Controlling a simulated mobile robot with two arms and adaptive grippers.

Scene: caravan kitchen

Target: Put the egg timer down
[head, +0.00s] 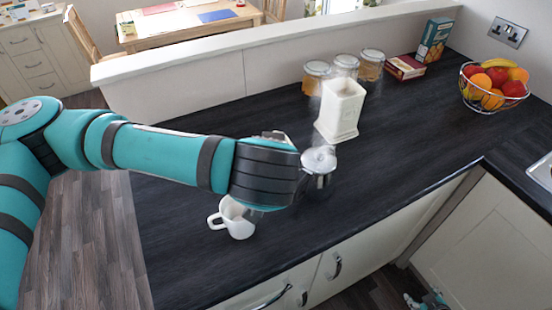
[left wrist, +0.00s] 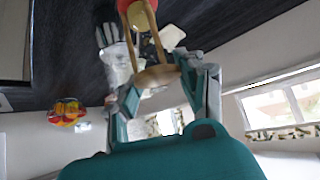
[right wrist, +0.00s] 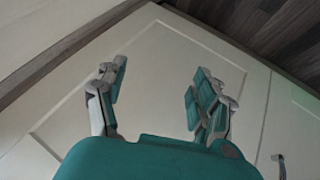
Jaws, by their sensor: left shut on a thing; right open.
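My left gripper (left wrist: 163,90) is shut on the egg timer (left wrist: 157,77). In the left wrist view the timer shows a pale wooden disc, wooden rods and a red and yellow part at the top edge. Dark worktop shows behind it; I cannot tell whether it touches the worktop. In the head view my left wrist hides the gripper's fingers and the timer, above the worktop (head: 190,265). My right gripper (head: 430,300) is low at the bottom right of the head view. In the right wrist view it is open and empty (right wrist: 157,88), facing pale cupboard doors.
A white enamel mug (head: 236,219) and a metal lidded pot (head: 318,166) stand close to my left wrist. Behind are a tall white canister (head: 341,108), glass jars (head: 346,66) and a fruit bowl (head: 494,86). The worktop's right middle is clear.

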